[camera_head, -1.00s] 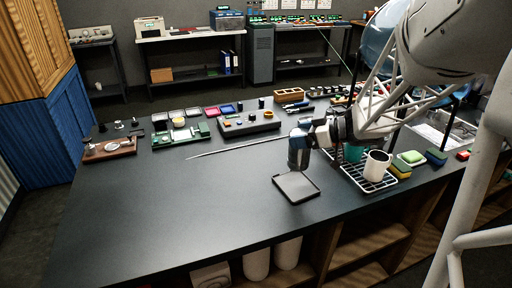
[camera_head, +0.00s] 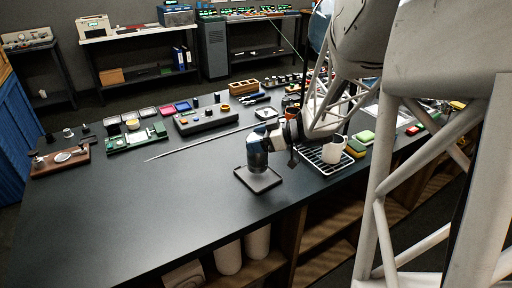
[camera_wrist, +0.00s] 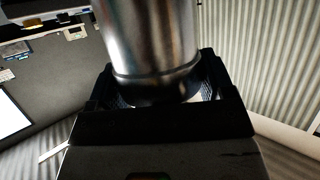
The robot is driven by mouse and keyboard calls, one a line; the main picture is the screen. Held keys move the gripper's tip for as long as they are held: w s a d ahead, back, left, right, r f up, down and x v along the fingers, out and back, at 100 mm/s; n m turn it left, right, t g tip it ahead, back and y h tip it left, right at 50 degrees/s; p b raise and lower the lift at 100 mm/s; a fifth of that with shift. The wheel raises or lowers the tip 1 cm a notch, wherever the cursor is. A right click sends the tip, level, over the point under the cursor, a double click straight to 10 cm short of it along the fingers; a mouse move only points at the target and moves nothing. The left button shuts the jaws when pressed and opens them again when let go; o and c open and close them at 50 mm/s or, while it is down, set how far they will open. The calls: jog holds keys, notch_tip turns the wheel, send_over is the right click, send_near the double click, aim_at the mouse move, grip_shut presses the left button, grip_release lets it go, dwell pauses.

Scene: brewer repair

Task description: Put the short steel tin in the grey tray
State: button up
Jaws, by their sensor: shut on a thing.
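The steel tin (camera_wrist: 150,40) fills the upper middle of the wrist view as a shiny cylinder between my fingers. In the head view the tin (camera_head: 257,158) is upright, small and dark. My gripper (camera_wrist: 157,92) is shut on it, and in the head view my gripper (camera_head: 268,146) reaches it from the right. The grey tray (camera_head: 262,184) is a flat, dark-rimmed square near the table's front edge. The tin is over the tray, its lower end close to the tray floor. I cannot tell whether it touches.
A wire rack (camera_head: 318,164) with a white cup (camera_head: 333,149) stands just right of the tray. A thin rod (camera_head: 195,144) lies behind the tray.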

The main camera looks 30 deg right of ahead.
jog(key=shift+f, duration=1.5)
jog(key=shift+f, duration=0.15)
jog(key=o, duration=1.3)
jog(key=shift+v, duration=6)
